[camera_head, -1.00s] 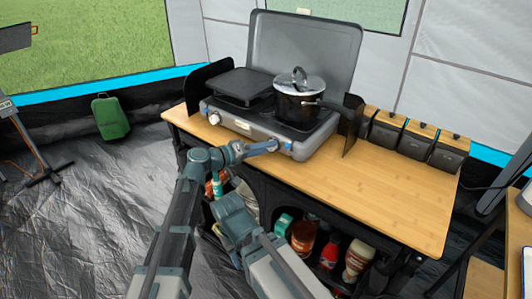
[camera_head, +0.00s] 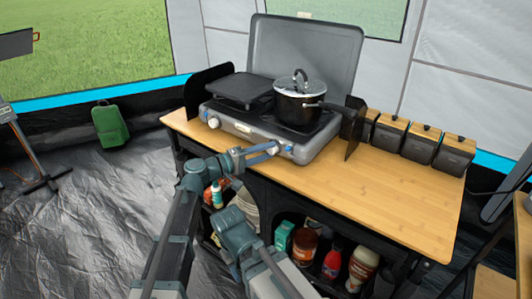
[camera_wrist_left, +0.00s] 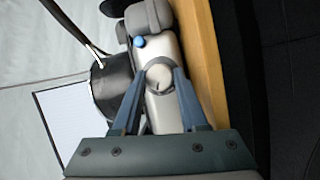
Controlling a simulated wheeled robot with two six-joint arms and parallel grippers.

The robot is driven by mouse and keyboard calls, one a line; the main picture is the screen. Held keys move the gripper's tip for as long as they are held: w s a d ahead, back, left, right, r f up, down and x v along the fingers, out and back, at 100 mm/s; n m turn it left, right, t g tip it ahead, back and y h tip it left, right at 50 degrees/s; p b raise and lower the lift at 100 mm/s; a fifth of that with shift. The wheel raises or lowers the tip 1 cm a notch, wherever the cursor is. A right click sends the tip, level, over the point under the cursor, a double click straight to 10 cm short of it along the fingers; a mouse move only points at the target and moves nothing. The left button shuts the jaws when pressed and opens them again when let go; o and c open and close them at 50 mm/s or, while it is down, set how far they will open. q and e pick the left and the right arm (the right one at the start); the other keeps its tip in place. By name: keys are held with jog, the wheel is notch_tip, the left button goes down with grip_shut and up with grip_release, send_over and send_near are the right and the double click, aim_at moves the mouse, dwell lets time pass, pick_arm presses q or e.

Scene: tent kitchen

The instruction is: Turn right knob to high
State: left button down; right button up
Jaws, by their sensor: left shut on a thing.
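The camping stove (camera_head: 250,128) stands on a wooden table, its lid raised behind it. Its left knob (camera_head: 213,122) is pale and sits on the front face. The right knob (camera_head: 288,149) is at the front right, partly covered by my fingers. My left gripper (camera_head: 276,148) reaches it from the front. In the wrist view the round silver right knob (camera_wrist_left: 158,76) sits between the two blue fingertips of my left gripper (camera_wrist_left: 160,84), which are shut on its sides. A small dark mark shows on the knob's face.
A lidded dark pot (camera_head: 299,101) stands on the right burner and a flat griddle (camera_head: 240,87) on the left. Black containers with wooden lids (camera_head: 421,142) stand at the table's right. The front right tabletop (camera_head: 370,190) is clear.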

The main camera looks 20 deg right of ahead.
pick_arm(q)
jog(key=shift+c, duration=2.2)
grip_release()
